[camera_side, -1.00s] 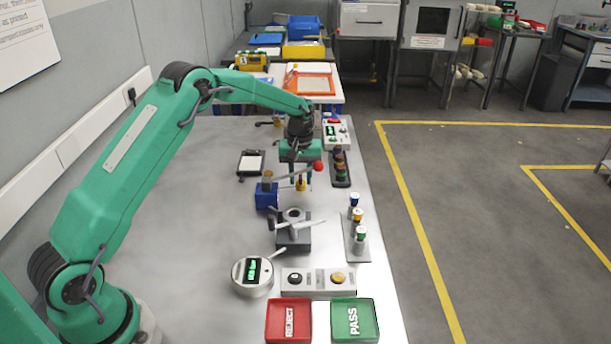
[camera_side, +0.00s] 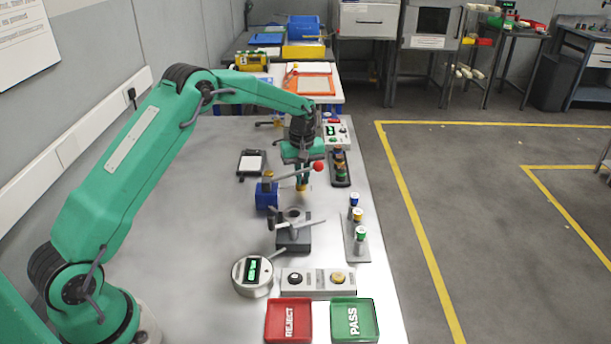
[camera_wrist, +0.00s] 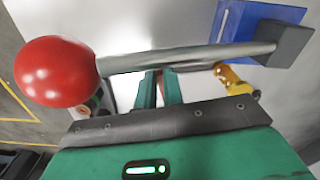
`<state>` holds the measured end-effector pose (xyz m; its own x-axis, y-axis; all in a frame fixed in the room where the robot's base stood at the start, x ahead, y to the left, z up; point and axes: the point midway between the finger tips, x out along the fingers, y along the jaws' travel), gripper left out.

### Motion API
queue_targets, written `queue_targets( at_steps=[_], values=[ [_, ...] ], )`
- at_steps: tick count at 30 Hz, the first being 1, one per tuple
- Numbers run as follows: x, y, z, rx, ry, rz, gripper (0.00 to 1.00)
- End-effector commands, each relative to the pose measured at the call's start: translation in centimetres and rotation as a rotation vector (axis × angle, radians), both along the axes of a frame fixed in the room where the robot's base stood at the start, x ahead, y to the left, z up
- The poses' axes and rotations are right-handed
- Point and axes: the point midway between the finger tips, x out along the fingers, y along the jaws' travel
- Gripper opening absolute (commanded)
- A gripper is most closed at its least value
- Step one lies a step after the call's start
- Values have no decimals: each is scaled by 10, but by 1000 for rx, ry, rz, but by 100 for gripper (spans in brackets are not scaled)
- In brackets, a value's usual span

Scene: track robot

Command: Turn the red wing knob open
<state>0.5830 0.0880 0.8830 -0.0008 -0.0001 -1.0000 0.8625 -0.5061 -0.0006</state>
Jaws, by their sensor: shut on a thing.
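My gripper (camera_side: 302,181) points down at the bench, right of the blue-bodied device. In the wrist view, its two green fingers (camera_wrist: 159,88) are close together, with a small red sliver of the wing knob (camera_wrist: 159,71) showing between their tips. The rest of the knob is hidden by the fingers and the metal lever. A brass-yellow fitting (camera_side: 303,189) shows just below the fingertips in the side view. The yellow part (camera_wrist: 232,79) right of the fingers in the wrist view has a dark end.
A metal lever with a red ball (camera_side: 318,166) crosses close to my gripper; the ball (camera_wrist: 56,71) looms large in the wrist view. It joins the blue device (camera_side: 266,197). A grey fixture (camera_side: 293,235) stands in front, a sample rack (camera_side: 354,250) to the right.

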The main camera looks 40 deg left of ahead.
Motion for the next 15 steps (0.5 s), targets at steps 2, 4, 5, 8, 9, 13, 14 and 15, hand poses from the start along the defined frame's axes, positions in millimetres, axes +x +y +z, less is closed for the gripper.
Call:
queue_targets(
  at_steps=[2,4,5,8,9,13,14,15],
  values=[
    [1,0,1,0,-1,68,0],
    [3,-1,2,0,-1,132,0],
    [3,-1,2,0,-1,159,0],
    [5,-1,1,0,-1,253,0],
    [6,-1,1,0,-1,291,0],
    [8,-2,2,0,-2,406,0],
    [9,-2,2,0,-2,430,0],
    [10,-2,2,0,-2,462,0]
  ],
)
